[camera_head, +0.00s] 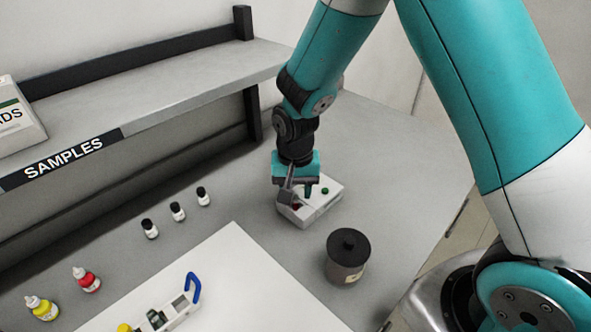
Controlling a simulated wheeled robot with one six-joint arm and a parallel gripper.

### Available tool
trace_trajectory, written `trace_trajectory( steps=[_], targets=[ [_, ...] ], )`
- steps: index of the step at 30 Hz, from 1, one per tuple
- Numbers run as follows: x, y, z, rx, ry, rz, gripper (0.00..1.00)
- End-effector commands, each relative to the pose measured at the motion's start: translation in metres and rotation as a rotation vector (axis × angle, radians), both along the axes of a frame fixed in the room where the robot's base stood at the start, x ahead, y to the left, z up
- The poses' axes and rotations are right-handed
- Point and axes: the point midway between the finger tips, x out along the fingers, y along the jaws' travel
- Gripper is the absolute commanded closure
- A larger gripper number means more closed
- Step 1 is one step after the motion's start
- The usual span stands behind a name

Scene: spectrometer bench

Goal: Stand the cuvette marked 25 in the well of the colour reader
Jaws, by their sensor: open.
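A small white box with a green button, which looks like the colour reader (325,205), stands on the grey bench right of centre. My gripper (300,191) is open, pointing down directly over this box and hiding part of its top. A dark red spot (297,206) shows on the box beneath the gripper; I cannot tell whether it is a cuvette, a display or part of the well. The well itself is not clearly seen. I cannot make out any cuvette marked 25, and no number is readable.
A dark-lidded jar (347,260) stands close in front of the box. Several small black-capped vials (177,212) stand to the left. Red (87,281) and yellow (42,309) bottles and a blue-handled white holder (183,312) are nearer. A SAMPLES shelf (160,97) overhangs the back.

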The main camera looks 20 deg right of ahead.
Motion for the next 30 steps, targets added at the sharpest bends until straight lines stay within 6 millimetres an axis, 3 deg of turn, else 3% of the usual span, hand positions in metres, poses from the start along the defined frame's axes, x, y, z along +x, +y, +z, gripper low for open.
trace_trajectory(
  steps=[9,17,20,24,30],
  targets=[
    [0.001,0.000,0.067,0.001,-0.005,0.000,0.58],
    [-0.006,0.002,0.099,0.015,-0.006,0.033,0.58],
    [-0.030,0.010,0.122,0.065,-0.019,0.156,0.58],
    [-0.091,0.025,0.162,0.173,-0.063,0.449,0.58],
    [-0.175,0.040,0.193,0.291,-0.144,0.835,0.58]
  ],
)
